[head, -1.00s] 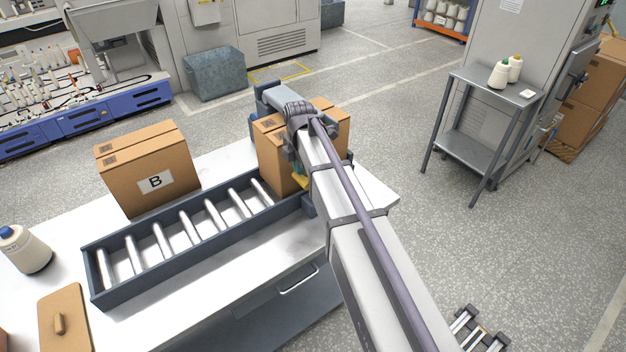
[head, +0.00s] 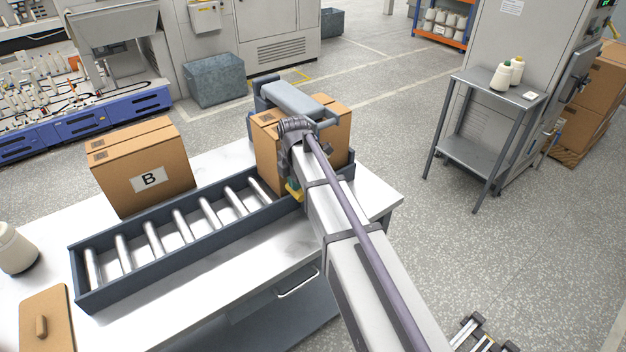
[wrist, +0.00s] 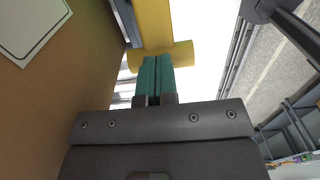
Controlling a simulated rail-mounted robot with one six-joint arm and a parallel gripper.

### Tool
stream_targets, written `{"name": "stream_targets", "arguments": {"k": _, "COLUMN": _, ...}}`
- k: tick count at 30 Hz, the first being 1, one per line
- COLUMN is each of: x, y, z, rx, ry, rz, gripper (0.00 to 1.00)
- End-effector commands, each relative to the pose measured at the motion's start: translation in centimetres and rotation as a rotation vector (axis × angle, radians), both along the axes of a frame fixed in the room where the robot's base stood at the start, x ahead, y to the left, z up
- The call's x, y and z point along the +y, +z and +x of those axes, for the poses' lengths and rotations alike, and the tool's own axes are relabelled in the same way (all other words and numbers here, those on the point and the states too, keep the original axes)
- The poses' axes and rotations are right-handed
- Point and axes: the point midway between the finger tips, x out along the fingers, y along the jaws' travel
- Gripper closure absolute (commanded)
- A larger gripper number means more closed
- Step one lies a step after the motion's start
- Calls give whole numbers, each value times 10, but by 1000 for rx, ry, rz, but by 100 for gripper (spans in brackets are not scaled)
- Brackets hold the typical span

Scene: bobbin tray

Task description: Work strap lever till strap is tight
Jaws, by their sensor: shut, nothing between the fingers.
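A yellow lever (wrist: 152,22) with a round crossbar end (wrist: 180,55) is ahead of my gripper (wrist: 156,60) in the wrist view. My teal fingers are pressed together, empty, with their tips overlapping the crossbar in the picture; I cannot tell whether they touch it. In the head view, a bit of yellow (head: 294,192) shows low beside the strapped-station carton (head: 268,150), mostly hidden by my arm. This carton stands at the far end of the roller conveyor, by a blue-grey frame (head: 257,97) with a grey top bar (head: 290,97). I cannot make out the strap.
A carton marked B (head: 150,180) stands on the table behind the roller conveyor (head: 100,298). A grey side stand (head: 485,95) is to the right, with open floor between.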

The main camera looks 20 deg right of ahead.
Motion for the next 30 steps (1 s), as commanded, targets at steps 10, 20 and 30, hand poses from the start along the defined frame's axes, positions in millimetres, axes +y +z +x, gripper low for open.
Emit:
{"name": "stream_targets", "arguments": {"k": 10, "x": -10, "y": 49, "z": 4, "rx": 0, "ry": -1, "rz": 0, "gripper": 100}}
{"name": "stream_targets", "arguments": {"k": 20, "x": -18, "y": 74, "z": 7, "rx": 0, "ry": 0, "rz": 0, "gripper": 100}}
{"name": "stream_targets", "arguments": {"k": 30, "x": -18, "y": 73, "z": 7, "rx": 0, "ry": 0, "rz": 0, "gripper": 100}}
